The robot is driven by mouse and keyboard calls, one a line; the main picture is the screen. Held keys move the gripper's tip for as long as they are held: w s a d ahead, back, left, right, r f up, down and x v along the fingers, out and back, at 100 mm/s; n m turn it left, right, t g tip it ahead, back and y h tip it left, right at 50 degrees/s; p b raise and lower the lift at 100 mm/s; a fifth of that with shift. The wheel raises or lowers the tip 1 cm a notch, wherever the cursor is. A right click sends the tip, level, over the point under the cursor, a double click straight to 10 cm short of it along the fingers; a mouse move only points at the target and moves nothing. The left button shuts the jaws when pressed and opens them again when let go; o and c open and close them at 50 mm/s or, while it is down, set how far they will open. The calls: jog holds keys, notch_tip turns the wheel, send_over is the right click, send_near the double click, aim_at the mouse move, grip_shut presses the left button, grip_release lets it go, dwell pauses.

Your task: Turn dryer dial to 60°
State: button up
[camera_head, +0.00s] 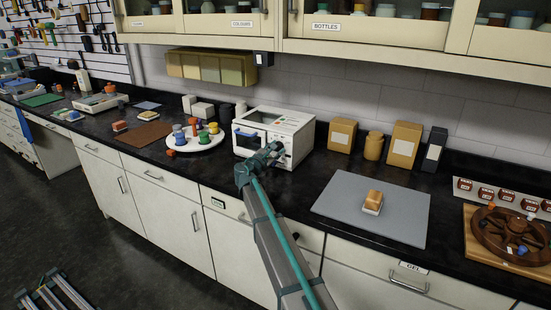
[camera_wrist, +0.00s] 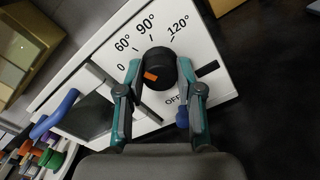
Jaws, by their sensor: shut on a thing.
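The dryer (camera_head: 298,122) is a white box with a blue handle (camera_head: 247,132), standing on the black counter. In the wrist view its white panel (camera_wrist: 188,48) shows the labels 0, 60°, 90°, 120° and OFF around a round black dial (camera_wrist: 163,62). An orange mark sits on the left part of the dial; I cannot tell exactly which label it points to. My gripper (camera_wrist: 160,72) is shut on the dial, one finger on each side. In the head view my gripper (camera_head: 273,155) is at the dryer's front and hides the dial.
A white round tray (camera_head: 205,145) with several coloured spools stands left of the dryer. A grey mat (camera_head: 340,198) with a small brown-and-white block (camera_head: 373,201) lies to the right. Brown boxes (camera_head: 404,145) stand behind the mat. Cabinets (camera_head: 385,38) hang above.

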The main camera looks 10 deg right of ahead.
jog(key=shift+m+b, duration=0.5)
jog(key=shift+b, duration=0.05)
jog(key=shift+r, duration=0.1)
jog(key=o, duration=1.1)
jog(key=shift+d, duration=0.1)
jog(key=shift+o, duration=0.2)
jog(key=v, duration=1.2)
